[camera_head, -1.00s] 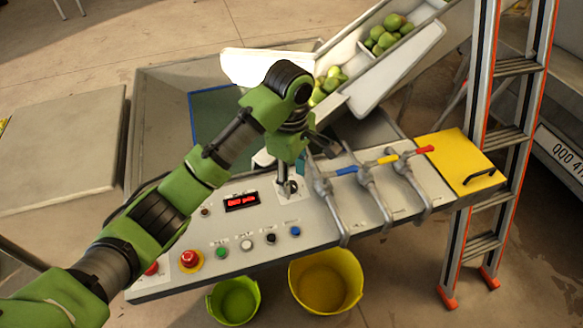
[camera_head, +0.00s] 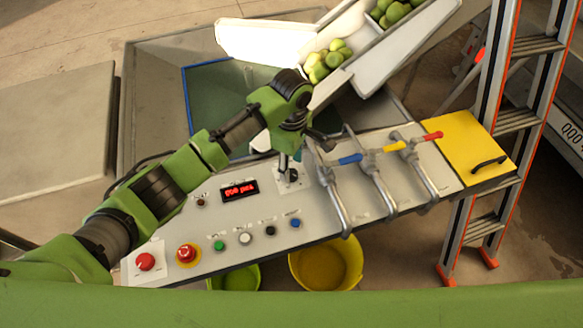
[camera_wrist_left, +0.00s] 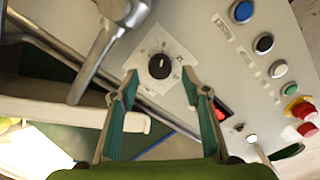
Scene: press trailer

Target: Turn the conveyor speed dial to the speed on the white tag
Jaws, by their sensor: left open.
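The speed dial (camera_wrist_left: 159,67) is a black round knob with a light pointer mark, on a white square plate with small markings in the left wrist view. In the head view the dial plate (camera_head: 294,180) is partly hidden by my left gripper (camera_head: 284,160), which is above it. In the left wrist view my left gripper (camera_wrist_left: 159,80) is open. Its two teal-padded fingers stand on either side of the dial, and I cannot tell whether they touch it. I cannot make out a separate white tag. My right gripper is not in view.
The control panel (camera_head: 215,262) has a red digital display (camera_head: 239,190), several push buttons and a red emergency stop (camera_head: 187,254). Pipe levers with blue, yellow and red handles (camera_head: 352,159) stand just right of the dial. A yellow plate (camera_head: 468,150) and a ladder (camera_head: 516,120) are further right.

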